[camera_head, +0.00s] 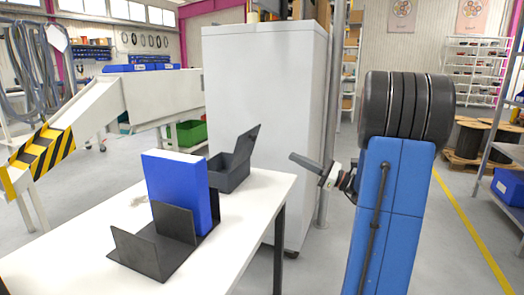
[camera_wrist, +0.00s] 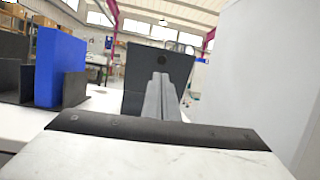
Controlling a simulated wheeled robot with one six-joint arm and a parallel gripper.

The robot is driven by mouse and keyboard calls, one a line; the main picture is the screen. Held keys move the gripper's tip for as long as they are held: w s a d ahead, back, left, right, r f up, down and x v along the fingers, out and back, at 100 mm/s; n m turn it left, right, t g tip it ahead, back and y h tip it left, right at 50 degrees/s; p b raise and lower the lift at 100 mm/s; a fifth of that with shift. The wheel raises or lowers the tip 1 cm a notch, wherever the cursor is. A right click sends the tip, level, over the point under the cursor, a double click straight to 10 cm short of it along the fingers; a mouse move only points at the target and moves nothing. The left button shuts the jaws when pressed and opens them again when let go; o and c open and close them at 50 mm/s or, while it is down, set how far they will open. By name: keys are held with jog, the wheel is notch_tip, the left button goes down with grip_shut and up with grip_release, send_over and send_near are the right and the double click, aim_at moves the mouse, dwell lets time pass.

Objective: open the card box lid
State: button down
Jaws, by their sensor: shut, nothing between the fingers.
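The card box (camera_head: 230,178) is a small dark grey box on the far right part of the white table. Its lid (camera_head: 247,140) stands raised and leans back to the right, so the box is open. In the wrist view the lid (camera_wrist: 136,72) shows as a dark upright panel with a small round mark, behind my fingers. My gripper (camera_head: 296,157) is shut and empty, to the right of the box and apart from it in the head view. In the wrist view its fingertips (camera_wrist: 160,78) overlap the lid. The box's inside is mostly hidden.
A blue binder (camera_head: 178,185) stands in a dark metal holder (camera_head: 150,255) on the white table (camera_head: 70,262), left of the box; the binder also shows in the wrist view (camera_wrist: 48,68). A tall grey cabinet (camera_head: 262,95) stands behind the table. The table's front left is clear.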

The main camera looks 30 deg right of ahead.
jog(key=m, duration=0.1)
send_near(256, 137)
jog(key=x, duration=0.4)
jog(key=f+x, duration=0.1)
jog(key=x, duration=0.1)
jog(key=shift+w+a+r, duration=0.1)
jog(key=shift+w+a, duration=0.1)
jog(key=shift+a, duration=0.1)
dwell(0.3)
jog(key=shift+w+a+r+h, duration=0.3)
jog(key=shift+a+r+h, duration=0.1)
jog(key=shift+r, duration=0.1)
jog(key=shift+w+a+r+g, duration=0.35)
jog(key=shift+w+r, duration=0.1)
jog(key=shift+w, duration=0.15)
